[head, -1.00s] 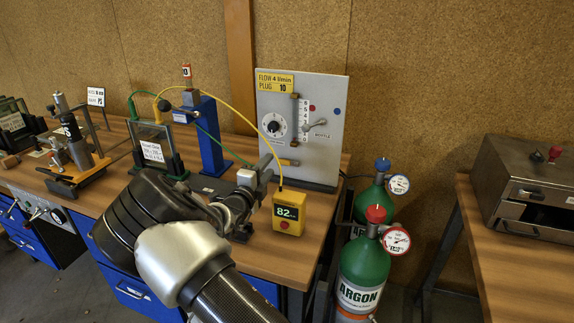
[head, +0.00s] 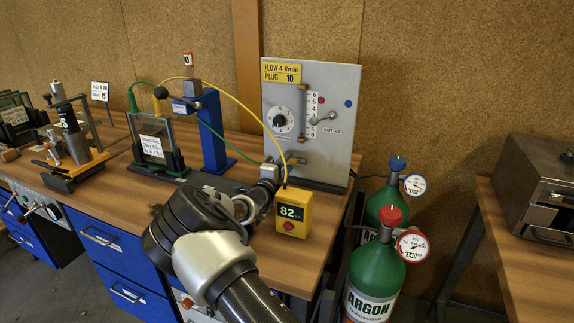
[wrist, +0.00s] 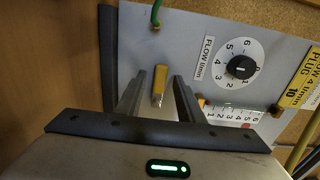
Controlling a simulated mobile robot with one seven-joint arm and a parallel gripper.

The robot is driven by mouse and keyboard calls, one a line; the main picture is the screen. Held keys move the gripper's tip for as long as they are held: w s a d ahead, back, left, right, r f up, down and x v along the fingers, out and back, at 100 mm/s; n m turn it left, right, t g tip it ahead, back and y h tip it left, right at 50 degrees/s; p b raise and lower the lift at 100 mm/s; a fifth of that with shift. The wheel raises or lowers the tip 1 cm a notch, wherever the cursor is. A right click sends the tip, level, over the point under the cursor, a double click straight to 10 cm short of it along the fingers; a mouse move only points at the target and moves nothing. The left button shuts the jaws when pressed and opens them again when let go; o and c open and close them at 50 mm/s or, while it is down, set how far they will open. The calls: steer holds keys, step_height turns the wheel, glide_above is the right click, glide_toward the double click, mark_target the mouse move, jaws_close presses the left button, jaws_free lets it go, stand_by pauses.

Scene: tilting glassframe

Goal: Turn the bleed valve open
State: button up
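The grey flow panel (head: 342,150) stands upright on the bench. Low on its face is a small brass-yellow lever (wrist: 159,80), which I take for the bleed valve; its label is not readable. In the head view this spot (head: 296,160) is partly hidden by my gripper. My gripper (wrist: 160,76) is open, its two dark fingers pointing at the panel. The lever appears between the fingertips in the wrist view; I cannot tell whether they touch it. The flow dial (wrist: 241,67) is right of the fingers.
A yellow meter (head: 292,212) reading 82 stands close by my gripper. A yellow cable (head: 246,107) arches to it. A blue stand (head: 213,135) is left of the panel. The bottle lever (head: 322,118) is higher on the panel. Green argon cylinders (head: 374,270) stand right of the bench.

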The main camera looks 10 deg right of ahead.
steer(key=shift+w+d, duration=0.1)
steer(key=shift+w, duration=0.05)
jaws_close()
steer(key=shift+f+n+b, duration=0.55)
steer(key=shift+n+b, duration=0.25)
steer(key=shift+b, duration=0.3)
steer(key=shift+n, duration=0.7)
jaws_free()
steer(key=shift+r, duration=0.1)
